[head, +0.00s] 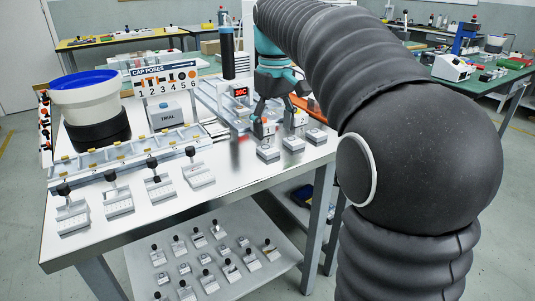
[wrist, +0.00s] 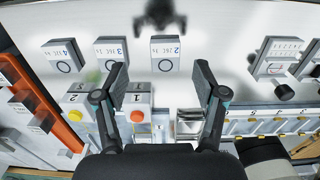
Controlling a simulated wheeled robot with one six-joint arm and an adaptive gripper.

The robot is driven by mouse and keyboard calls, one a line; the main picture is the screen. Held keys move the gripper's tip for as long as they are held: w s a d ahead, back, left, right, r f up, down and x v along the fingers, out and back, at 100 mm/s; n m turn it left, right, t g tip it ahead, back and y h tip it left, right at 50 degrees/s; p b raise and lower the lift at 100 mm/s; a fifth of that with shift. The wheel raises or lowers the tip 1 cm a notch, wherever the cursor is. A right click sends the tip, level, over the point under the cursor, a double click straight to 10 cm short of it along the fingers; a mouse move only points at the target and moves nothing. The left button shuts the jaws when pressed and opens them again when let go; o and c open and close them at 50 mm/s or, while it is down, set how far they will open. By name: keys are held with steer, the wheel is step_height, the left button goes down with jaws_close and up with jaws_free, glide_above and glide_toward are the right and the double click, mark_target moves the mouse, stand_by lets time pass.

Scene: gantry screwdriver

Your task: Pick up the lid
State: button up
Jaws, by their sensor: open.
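No part is plainly a lid; I cannot tell which thing it is. My gripper (wrist: 162,82) is open, its two dark fingers spread wide, with nothing held between them. In the head view my gripper (head: 276,112) points down over the back right of the steel table. In the wrist view a white block with an orange button (wrist: 138,108) lies by the left finger, and a shiny metal fixture (wrist: 189,123) shows between the fingers. Small grey blocks with ring marks, one numbered 2 (wrist: 165,56) and one numbered 3 (wrist: 111,52), lie beyond the fingertips.
The steel table (head: 240,182) also bears a white feeder bowl with a blue rim (head: 86,92), a blue-grey TRIAL box (head: 167,113) and a CAP POSES board (head: 165,78). A dark cylindrical tool (head: 227,55) stands left of my arm. Several black-knobbed fixtures line the front left.

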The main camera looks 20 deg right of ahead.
mark_target(270, 150)
steer(key=f, duration=0.3)
steer(key=a+f+b, duration=0.1)
steer(key=f, duration=0.1)
steer(key=shift+w, duration=0.2)
steer(key=c, duration=1)
